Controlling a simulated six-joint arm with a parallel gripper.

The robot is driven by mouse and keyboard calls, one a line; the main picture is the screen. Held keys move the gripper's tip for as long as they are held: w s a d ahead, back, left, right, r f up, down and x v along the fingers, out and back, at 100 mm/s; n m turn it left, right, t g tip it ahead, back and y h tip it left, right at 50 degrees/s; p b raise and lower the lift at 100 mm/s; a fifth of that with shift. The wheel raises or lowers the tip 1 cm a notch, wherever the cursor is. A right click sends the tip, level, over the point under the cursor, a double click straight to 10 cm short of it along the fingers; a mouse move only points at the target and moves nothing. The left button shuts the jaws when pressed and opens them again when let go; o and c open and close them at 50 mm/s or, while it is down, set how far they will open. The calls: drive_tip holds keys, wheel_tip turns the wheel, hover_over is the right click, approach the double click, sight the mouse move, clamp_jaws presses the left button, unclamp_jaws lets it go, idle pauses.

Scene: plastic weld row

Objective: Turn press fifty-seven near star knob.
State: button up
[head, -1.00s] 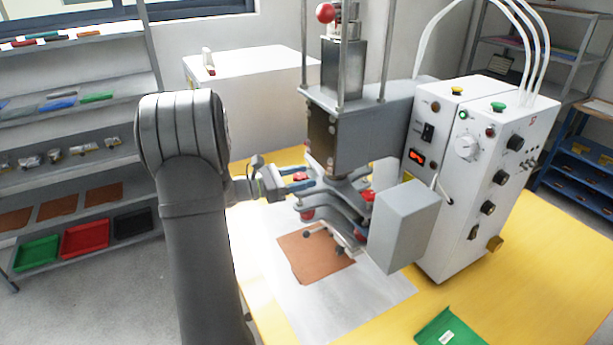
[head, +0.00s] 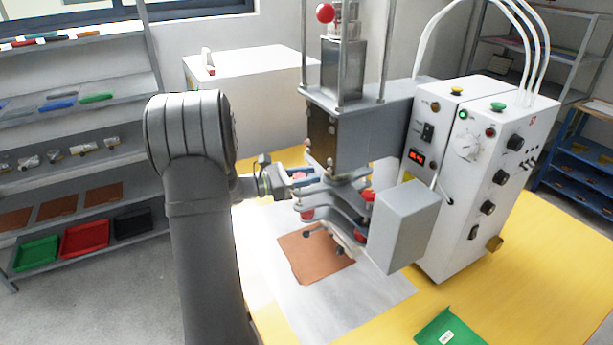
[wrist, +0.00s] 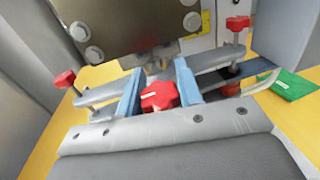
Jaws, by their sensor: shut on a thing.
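The press (head: 365,135) stands on the yellow bench, with its grey head over a brown sheet. Several red star knobs show on it. In the wrist view one red star knob (wrist: 160,96) with a white mark sits between the two blue fingers of my gripper (wrist: 158,92), which is shut on it. Another red knob (wrist: 64,79) is to the left and one more (wrist: 238,24) is at the upper right, both clear of the fingers. In the head view my gripper (head: 305,179) reaches the left side of the press, and the held knob is mostly hidden there.
A white control box (head: 475,180) with dials stands right of the press. A grey box (head: 405,225) juts out at the press front. A brown sheet (head: 315,262) lies on a pale plate. Shelves line the left wall.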

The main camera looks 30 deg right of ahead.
drive_tip(key=shift+m+g, duration=0.3)
drive_tip(key=shift+g, duration=0.2)
drive_tip(key=m+g, duration=0.1)
drive_tip(key=m+g+y, duration=0.1)
drive_tip(key=g, duration=0.1)
drive_tip(key=m+g+y, duration=0.1)
drive_tip(key=g, duration=0.1)
drive_tip(key=shift+s+a, duration=0.1)
drive_tip(key=shift+s, duration=0.15)
drive_tip(key=shift+s+a+m+g+y, duration=0.1)
drive_tip(key=shift+s+m+g+y, duration=0.05)
drive_tip(key=shift+m+g+y, duration=0.75)
drive_tip(key=shift+s+a+m+g+y, duration=0.15)
drive_tip(key=shift+m+g+y, duration=0.55)
drive_tip(key=shift+m+g, duration=0.4)
drive_tip(key=o, duration=1)
drive_tip(key=shift+c, duration=0.2)
